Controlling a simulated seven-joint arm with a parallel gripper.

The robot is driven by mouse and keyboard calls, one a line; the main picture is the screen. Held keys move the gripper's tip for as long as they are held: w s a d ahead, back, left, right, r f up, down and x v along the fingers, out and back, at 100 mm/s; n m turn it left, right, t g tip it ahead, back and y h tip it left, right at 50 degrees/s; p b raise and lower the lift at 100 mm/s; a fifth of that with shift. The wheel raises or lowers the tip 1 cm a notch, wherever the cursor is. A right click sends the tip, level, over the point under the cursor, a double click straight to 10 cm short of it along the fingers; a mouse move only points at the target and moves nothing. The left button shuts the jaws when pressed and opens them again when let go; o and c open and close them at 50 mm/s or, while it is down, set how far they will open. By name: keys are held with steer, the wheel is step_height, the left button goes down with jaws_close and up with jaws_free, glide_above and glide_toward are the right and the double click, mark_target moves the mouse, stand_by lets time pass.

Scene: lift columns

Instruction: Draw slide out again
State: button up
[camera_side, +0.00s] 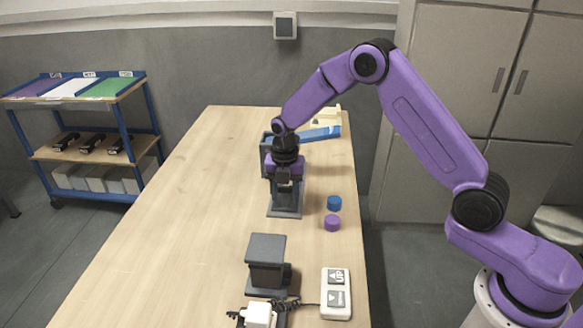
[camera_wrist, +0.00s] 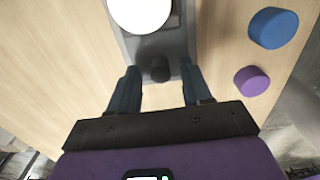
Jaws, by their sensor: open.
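My gripper (camera_side: 285,188) points down over a grey base plate (camera_side: 285,213) on the table; a dark upright fixture (camera_side: 265,157) stands behind it. In the wrist view my gripper (camera_wrist: 159,72) is open, its two fingers on either side of a small dark round knob (camera_wrist: 156,68). Gaps show between knob and fingers. Beyond the knob lies a bright white disc (camera_wrist: 140,12) on the grey plate (camera_wrist: 172,44). I cannot tell which part is the slide. A second dark column unit (camera_side: 266,262) with a side knob stands nearer the camera.
A blue puck (camera_side: 334,203) and a purple puck (camera_side: 332,223) lie right of the plate. A control box with arrow buttons (camera_side: 336,293) and a white block (camera_side: 260,314) with coiled cable sit in front. A blue item (camera_side: 320,134) lies behind. The table's left side is clear.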

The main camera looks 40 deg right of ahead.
steer(key=shift+r, duration=2.7)
steer(key=shift+s+a+r, duration=0.15)
steer(key=s+a+r+m, duration=0.2)
steer(key=s+r+m, duration=0.2)
steer(key=s, duration=0.5)
steer(key=s+a+r+m, duration=0.2)
steer(key=s+r+m, duration=0.15)
steer(key=s, duration=0.65)
steer(key=s+d+r+m, duration=0.1)
steer(key=s+d+m, duration=0.2)
steer(key=s, duration=0.6)
steer(key=s+d+m, duration=0.4)
steer(key=s+d, duration=0.1)
steer(key=s, duration=0.5)
steer(key=shift+s+r, duration=0.3)
steer(key=shift+r, duration=0.1)
steer(key=shift+d, duration=0.1)
